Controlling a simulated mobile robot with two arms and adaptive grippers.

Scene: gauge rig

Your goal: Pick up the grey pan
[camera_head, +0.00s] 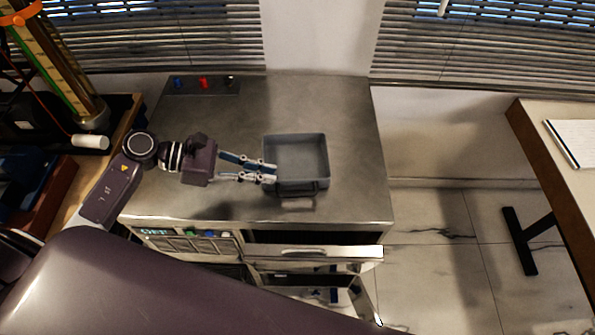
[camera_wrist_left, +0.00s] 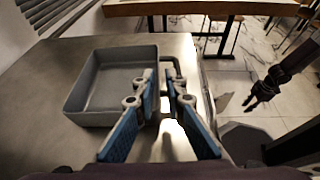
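The grey pan (camera_head: 300,158) is a square, shallow, empty pan with a small handle (camera_head: 300,188) on its near side. It sits flat on the metal counter. In the left wrist view the pan (camera_wrist_left: 92,115) is left of centre, with its handle towards the fingers. My left gripper (camera_head: 272,173) is at the pan's left near corner. Its fingers (camera_wrist_left: 165,82) are apart with a narrow gap, close to the wall and handle; contact is unclear. My right gripper (camera_wrist_left: 262,92) shows small and dark at the right of the wrist view, away from the pan.
The metal counter (camera_head: 350,120) is clear around the pan. Blue, red and black knobs (camera_head: 203,83) sit at its back left. Below its front are buttons (camera_head: 190,234) and an open drawer (camera_head: 313,254). A table (camera_head: 560,150) stands at right beyond open floor.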

